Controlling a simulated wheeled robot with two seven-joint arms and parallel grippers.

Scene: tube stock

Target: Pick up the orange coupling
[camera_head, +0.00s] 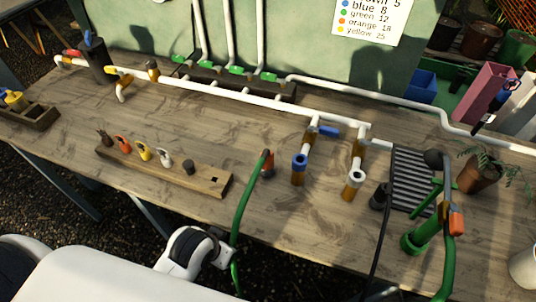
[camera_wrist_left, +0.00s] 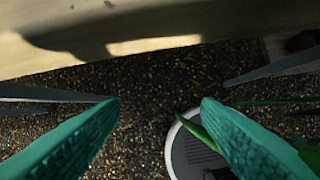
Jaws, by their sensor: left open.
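The orange coupling (camera_head: 123,144) stands in a wooden rack (camera_head: 210,183) on the left part of the table. It is between a brown piece (camera_head: 104,138) and a yellow coupling (camera_head: 144,152). My left gripper (camera_wrist_left: 162,100) shows as two teal fingers spread apart with nothing between them. In the left wrist view it is over dark gravel, with the table edge (camera_wrist_left: 30,55) at the top. In the head view a white and black part of my arm is below the front edge; the fingers cannot be made out there. The coupling is not in the wrist view. My right gripper is not in view.
A white coupling (camera_head: 164,158) and a dark piece (camera_head: 189,167) share the rack. A green hose (camera_head: 247,200) with an orange end hangs over the front edge, right of the rack. White pipes (camera_head: 215,92) run behind. Bare table lies between rack and pipes.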

